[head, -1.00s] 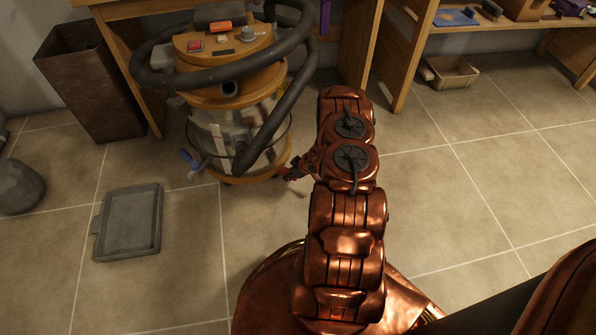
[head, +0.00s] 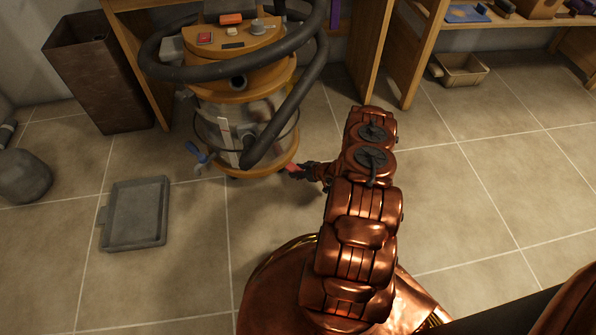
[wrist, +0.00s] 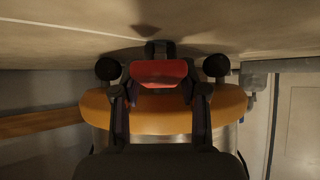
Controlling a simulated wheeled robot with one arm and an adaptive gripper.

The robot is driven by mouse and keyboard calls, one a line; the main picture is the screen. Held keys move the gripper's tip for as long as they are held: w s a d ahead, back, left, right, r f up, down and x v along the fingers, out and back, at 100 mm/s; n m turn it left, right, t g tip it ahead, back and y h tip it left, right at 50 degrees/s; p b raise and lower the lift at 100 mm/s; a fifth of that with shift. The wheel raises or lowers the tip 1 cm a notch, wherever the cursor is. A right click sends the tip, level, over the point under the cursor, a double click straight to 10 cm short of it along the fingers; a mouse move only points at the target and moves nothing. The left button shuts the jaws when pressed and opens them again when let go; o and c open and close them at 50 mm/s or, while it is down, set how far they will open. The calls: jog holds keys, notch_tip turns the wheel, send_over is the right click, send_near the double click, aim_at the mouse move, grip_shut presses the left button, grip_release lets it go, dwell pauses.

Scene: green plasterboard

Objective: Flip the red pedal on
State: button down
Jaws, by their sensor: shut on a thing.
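The red pedal (head: 293,168) sits low at the right side of the base of the vacuum cleaner (head: 235,95), which has an orange top and a silvery drum. In the wrist view the red pedal (wrist: 160,72) lies between my two dark fingers, in front of the orange base rim (wrist: 160,115). My gripper (head: 301,170) is at the pedal, shut on it; the wrist view shows its fingertips (wrist: 160,82) on both sides. In the head view the pedal is small and partly hidden by my gripper, so its tilt cannot be told.
A black hose (head: 290,90) wraps around the vacuum. A brown bin (head: 98,75) stands at the left, and a grey flat tray (head: 136,213) lies on the floor. A wooden bench leg (head: 415,60) stands behind my arm.

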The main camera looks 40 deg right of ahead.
jog(key=shift+a, duration=0.15)
jog(key=c, duration=0.6)
grip_release()
jog(key=shift+s+d+r, duration=0.3)
jog(key=shift+s+r, duration=0.05)
jog(key=shift+s, duration=0.1)
jog(key=v, duration=1)
jog(key=shift+s+r, duration=0.2)
jog(key=shift+s, duration=0.1)
